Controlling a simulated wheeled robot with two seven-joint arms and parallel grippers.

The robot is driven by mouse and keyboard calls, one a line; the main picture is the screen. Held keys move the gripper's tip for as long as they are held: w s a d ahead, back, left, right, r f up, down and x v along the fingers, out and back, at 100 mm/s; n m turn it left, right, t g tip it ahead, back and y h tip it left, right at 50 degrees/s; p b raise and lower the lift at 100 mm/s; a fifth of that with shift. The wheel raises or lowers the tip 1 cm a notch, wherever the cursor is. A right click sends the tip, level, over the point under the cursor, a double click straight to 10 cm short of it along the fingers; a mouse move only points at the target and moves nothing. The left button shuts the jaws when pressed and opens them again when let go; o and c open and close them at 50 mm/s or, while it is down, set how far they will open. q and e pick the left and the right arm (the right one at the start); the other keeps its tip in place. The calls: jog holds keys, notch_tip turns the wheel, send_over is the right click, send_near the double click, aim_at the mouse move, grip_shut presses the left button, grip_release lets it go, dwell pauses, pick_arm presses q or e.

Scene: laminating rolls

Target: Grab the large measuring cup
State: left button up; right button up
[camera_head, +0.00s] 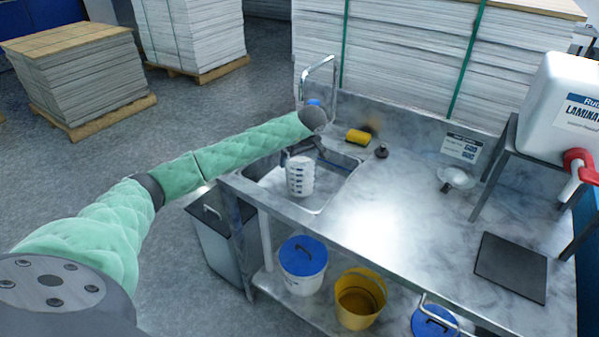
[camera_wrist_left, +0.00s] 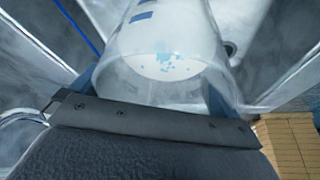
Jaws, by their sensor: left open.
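The large measuring cup (camera_head: 300,177) is whitish with dark markings and stands in the sink basin (camera_head: 334,188). In the left wrist view the cup (camera_wrist_left: 165,40) looks clear, with blue marks on its wall and a pale round face with blue specks. My left gripper (camera_head: 308,150) is at the cup's upper part, its arm reaching in from the left. In the wrist view the gripper (camera_wrist_left: 152,90) is open, with a finger on each side of the cup. I cannot tell whether the fingers touch it. My right gripper is not in view.
A curved faucet (camera_head: 320,75) rises behind the basin. A yellow sponge (camera_head: 358,136) and a small dark knob (camera_head: 381,151) are on the counter (camera_head: 385,225). A white laminate container (camera_head: 565,100) stands on a rack at right. Buckets, including a yellow one (camera_head: 360,300), sit below.

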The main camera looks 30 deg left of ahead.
pick_arm(q)
jog(key=shift+c, duration=0.4)
jog(key=c, duration=1.4)
jog(key=shift+c, duration=1.1)
jog(key=shift+r, duration=0.15)
